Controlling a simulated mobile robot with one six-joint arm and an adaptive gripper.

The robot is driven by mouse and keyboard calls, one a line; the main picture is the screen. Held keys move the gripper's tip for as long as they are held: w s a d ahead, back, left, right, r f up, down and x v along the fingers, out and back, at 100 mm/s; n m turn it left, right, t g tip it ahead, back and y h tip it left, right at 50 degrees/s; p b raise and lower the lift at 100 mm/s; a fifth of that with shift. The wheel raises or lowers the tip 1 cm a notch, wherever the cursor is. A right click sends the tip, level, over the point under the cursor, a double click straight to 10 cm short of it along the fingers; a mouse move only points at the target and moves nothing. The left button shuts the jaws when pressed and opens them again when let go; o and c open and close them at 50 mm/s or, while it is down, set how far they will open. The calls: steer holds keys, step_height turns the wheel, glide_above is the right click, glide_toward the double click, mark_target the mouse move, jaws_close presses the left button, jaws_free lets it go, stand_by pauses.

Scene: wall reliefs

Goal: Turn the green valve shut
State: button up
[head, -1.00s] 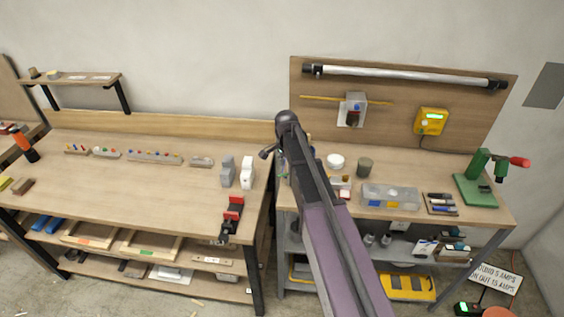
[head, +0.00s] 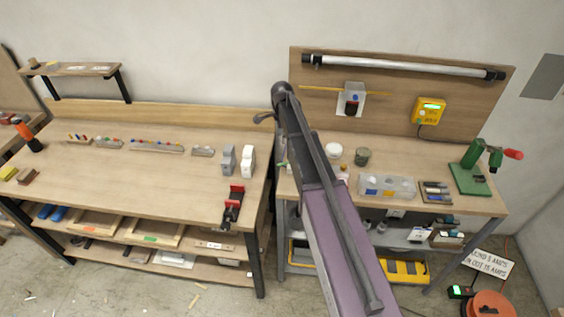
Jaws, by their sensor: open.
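I cannot make out a green valve in the head view; my arm covers part of the right bench and its backboard. A green bench tool (head: 472,172) with a red handle stands at the right end of the right bench, and it looks like a press rather than a valve. My gripper (head: 263,117) shows only as a small dark part sticking out left of the arm's upper end, over the gap between the benches. It is open, and no held object shows.
The backboard carries a silver pipe (head: 400,67), a grey box with a blue knob (head: 355,97) and a yellow meter (head: 428,110). A clear organizer (head: 387,186) and a pen tray (head: 436,191) lie on the right bench. A red vise (head: 233,203) sits on the left bench's edge.

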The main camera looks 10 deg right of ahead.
mark_target(282, 164)
steer(key=shift+f+b, duration=6.65)
steer(key=shift+f, duration=0.1)
jaws_close()
